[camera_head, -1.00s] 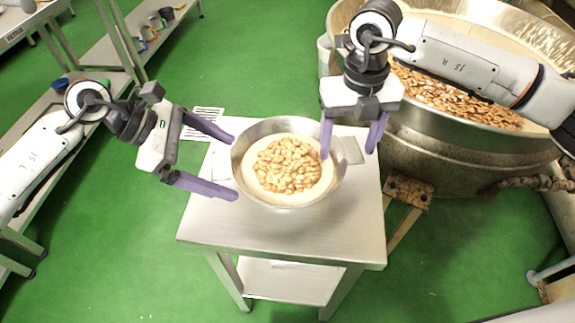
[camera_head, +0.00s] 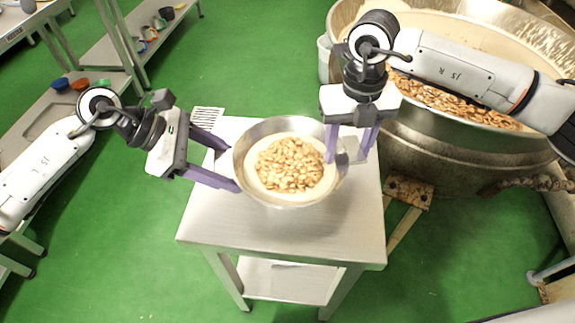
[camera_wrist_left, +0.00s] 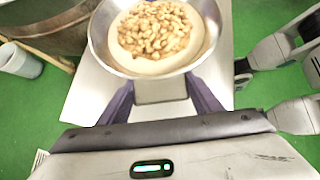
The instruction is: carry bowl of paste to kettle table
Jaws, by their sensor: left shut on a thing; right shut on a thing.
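The steel bowl (camera_head: 282,200) holds pale paste (camera_head: 258,184) topped with a heap of nuts (camera_head: 290,165). It is over the small steel table (camera_head: 285,237) beside the kettle; whether it touches the top is hard to tell. My left gripper (camera_head: 232,166) is shut on the bowl at its left side. In the left wrist view the bowl (camera_wrist_left: 100,40) has a flat tab (camera_wrist_left: 160,90) between the fingers. My right gripper (camera_head: 348,158) is shut on the bowl's right side, its fingers partly hiding the rim there.
The large kettle (camera_head: 430,150) with nuts inside stands close at the right, under my right arm. A shelf bench (camera_head: 50,115) with small coloured cups is at the left. Green floor (camera_head: 110,240) is clear left of the table.

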